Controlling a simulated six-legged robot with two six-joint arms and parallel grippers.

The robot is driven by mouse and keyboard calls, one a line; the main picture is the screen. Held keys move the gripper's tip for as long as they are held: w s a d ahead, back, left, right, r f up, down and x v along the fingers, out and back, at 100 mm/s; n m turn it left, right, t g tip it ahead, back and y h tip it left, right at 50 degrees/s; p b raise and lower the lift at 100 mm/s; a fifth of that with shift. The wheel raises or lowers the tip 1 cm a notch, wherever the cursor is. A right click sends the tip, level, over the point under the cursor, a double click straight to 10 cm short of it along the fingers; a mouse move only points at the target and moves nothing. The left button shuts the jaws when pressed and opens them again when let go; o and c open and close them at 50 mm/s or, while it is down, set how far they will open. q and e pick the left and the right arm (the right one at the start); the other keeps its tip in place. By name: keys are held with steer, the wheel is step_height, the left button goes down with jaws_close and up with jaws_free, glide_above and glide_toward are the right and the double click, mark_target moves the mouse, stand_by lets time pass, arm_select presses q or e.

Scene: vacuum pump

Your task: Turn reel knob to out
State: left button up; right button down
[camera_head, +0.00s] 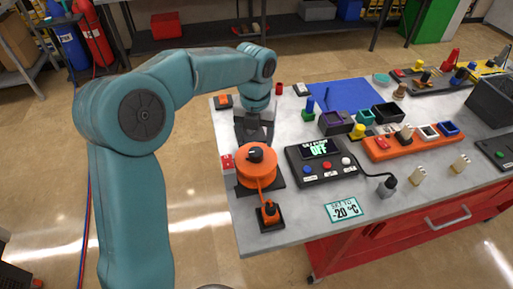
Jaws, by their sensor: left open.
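The orange reel (258,172) stands on a dark base near the table's left edge. A black knob (255,155) with a pale mark sits on its top. An orange strip or cord runs from the reel to an orange piece on a small black base (270,213) in front. My left gripper (254,138) is just behind the reel, pointing down, close to the knob. It is open, and its fingertips are small and partly hard to make out. I cannot tell whether it touches the reel. My right gripper is not in view.
A black control box (322,162) with a display reading OFF stands right of the reel. A card (346,208) reading -20 °C lies in front. Trays and an orange holder (410,142) crowd the right side.

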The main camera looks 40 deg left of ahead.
mark_target(255, 152)
arm_select(q)
steer(key=f, duration=0.1)
steer(key=s+f, duration=0.1)
steer(key=shift+d+f, duration=0.35)
steer(key=f, duration=0.2)
steer(key=w+f, duration=0.1)
steer(key=shift+w+a, duration=0.1)
steer(key=shift+a, duration=0.3)
steer(key=shift+s+d+r, duration=0.3)
steer(key=shift+s, duration=0.15)
steer(key=shift+w+a+f, duration=0.2)
steer(key=shift+w, duration=0.1)
steer(key=c, duration=1)
steer(key=shift+c, duration=0.3)
